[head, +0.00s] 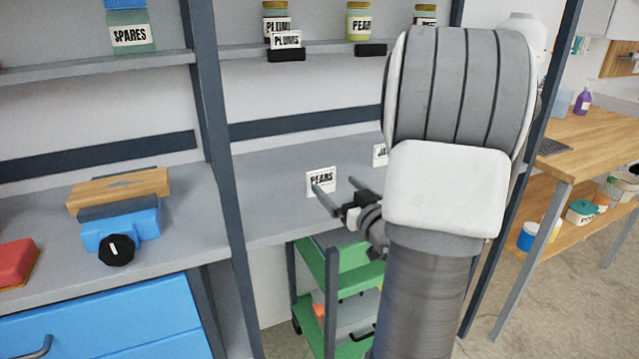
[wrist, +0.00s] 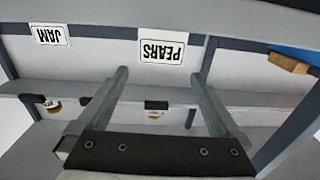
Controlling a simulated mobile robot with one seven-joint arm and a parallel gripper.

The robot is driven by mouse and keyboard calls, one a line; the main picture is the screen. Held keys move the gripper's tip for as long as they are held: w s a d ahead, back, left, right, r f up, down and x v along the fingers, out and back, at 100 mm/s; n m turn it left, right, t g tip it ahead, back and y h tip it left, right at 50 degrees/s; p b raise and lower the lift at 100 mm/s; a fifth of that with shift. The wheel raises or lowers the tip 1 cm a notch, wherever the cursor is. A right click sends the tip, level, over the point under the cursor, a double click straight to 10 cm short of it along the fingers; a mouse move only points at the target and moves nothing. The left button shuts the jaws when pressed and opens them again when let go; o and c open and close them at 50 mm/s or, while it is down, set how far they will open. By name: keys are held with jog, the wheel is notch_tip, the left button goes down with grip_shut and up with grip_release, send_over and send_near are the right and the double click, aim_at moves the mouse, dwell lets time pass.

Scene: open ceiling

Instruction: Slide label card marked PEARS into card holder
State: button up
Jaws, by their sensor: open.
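On the upper shelf, a black card holder (head: 370,50) without a visible card sits below the yellow jar labelled PEARS (head: 358,22). Further left, another holder (head: 286,56) carries a PLUMS card (head: 286,41).
A JAM card (wrist: 50,35) stands beside the PEARS card; my arm partly hides it in the head view. The PLUMS jar (head: 276,20) is on the upper shelf. Grey uprights (head: 215,130) bound the bay. A green cart (head: 340,270) stands below.

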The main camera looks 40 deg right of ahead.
aim_at(322, 173)
jog(key=w, duration=0.2)
jog(key=w+d+b, duration=0.1)
jog(key=w, duration=0.5)
jog(key=shift+d+b, duration=0.2)
jog(key=shift+b, duration=0.2)
jog(key=c, duration=1)
jog(key=shift+o, duration=0.2)
